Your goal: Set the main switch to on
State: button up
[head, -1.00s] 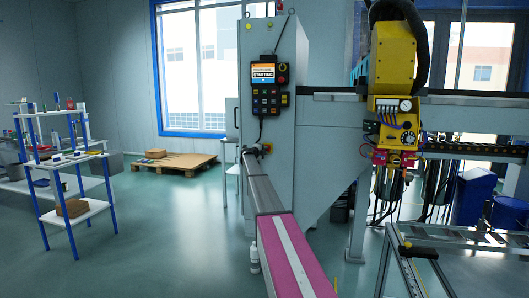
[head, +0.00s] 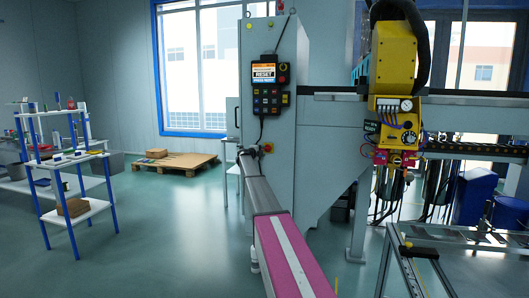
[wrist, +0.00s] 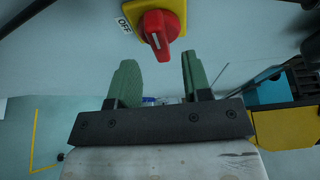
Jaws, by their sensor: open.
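The main switch is a red rotary knob (wrist: 160,28) on a yellow plate (wrist: 178,8), with an OFF label beside its left edge in the wrist view. A white mark runs along the knob's handle. In the head view the switch (head: 267,148) is small on the side of the grey cabinet. My gripper (wrist: 157,58) is open, with two green fingers apart and nothing between them. The knob lies just beyond the fingertips, toward the top of the wrist view, and I see no contact. In the head view my arm reaches up to the cabinet near the switch.
A yellow machine head (head: 393,55) hangs at right. A blue-legged shelf (head: 68,160) stands at left; the floor between is open.

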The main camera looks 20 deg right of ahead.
jog(key=v, duration=0.7)
jog(key=shift+s+a, duration=0.15)
jog(key=s+a+f+n+t+y, duration=0.2)
jog(key=s+a+f+n+y, duration=0.7)
jog(key=s+a+f+n, duration=0.3)
jog(key=s+a+f+n+t+y, duration=0.1)
jog(key=s+a+f+n+y, duration=0.7)
jog(key=s+a+f+n, duration=0.45)
jog(key=s+a+f+n+g, duration=0.1)
jog(key=s+f+g, duration=0.25)
jog(key=s, duration=0.65)
jog(key=s+a+f+n+g, duration=0.2)
jog(key=s+f+g, duration=0.15)
jog(key=s, duration=0.75)
jog(key=s+d+f+n+g+h, duration=0.1)
jog(key=s+f+g, duration=0.1)
jog(key=s, duration=0.8)
jog(key=s+d+f+n+g+h, duration=0.1)
jog(key=s+d+f+g, duration=0.1)
jog(key=s, duration=0.8)
jog(key=shift+s+f+g, duration=0.25)
jog(key=shift+f+g, duration=0.35)
jog(key=shift+g, duration=0.4)
